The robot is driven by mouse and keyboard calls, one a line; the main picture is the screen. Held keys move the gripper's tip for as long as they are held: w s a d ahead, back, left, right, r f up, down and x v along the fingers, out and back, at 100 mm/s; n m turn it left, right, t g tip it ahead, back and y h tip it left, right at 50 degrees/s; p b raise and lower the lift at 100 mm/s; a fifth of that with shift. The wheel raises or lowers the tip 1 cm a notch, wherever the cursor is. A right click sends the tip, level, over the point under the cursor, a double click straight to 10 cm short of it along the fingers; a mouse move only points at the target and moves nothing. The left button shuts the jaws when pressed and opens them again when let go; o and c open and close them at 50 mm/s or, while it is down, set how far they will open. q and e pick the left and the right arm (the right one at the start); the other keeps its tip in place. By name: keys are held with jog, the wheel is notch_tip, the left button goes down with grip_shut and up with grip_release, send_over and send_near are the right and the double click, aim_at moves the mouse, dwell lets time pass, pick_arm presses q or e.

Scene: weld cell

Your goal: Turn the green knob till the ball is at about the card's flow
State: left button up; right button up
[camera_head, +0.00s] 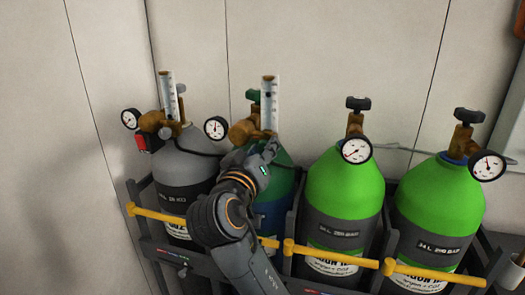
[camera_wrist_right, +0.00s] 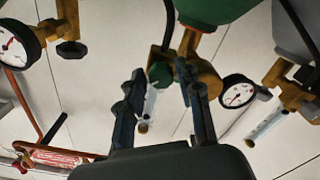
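The green knob (camera_head: 253,96) shows beside the clear flow tube (camera_head: 269,100) on the brass regulator of the dark green cylinder. A small dark spot, perhaps the ball, shows in the upper half of the tube. In the right wrist view the green knob (camera_wrist_right: 160,74) lies between and beyond the fingertips, with the tube (camera_wrist_right: 149,106) below it. My right gripper (camera_head: 268,152) is in front of this regulator; its fingers (camera_wrist_right: 163,90) are spread with nothing visibly held. I cannot make out a flow card. My left gripper is not in view.
A grey cylinder (camera_head: 183,160) with another flow tube (camera_head: 168,92) and gauges stands at the left. Two bright green cylinders (camera_head: 345,185) with gauges (camera_head: 356,150) stand at the right. Yellow bars (camera_head: 333,257) run across the rack front. The wall behind is plain.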

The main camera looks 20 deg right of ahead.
aim_at(268, 99)
notch_tip(268, 99, up, 10)
jog(key=shift+w+f, duration=0.1)
jog(key=shift+f, duration=0.05)
dwell(0.3)
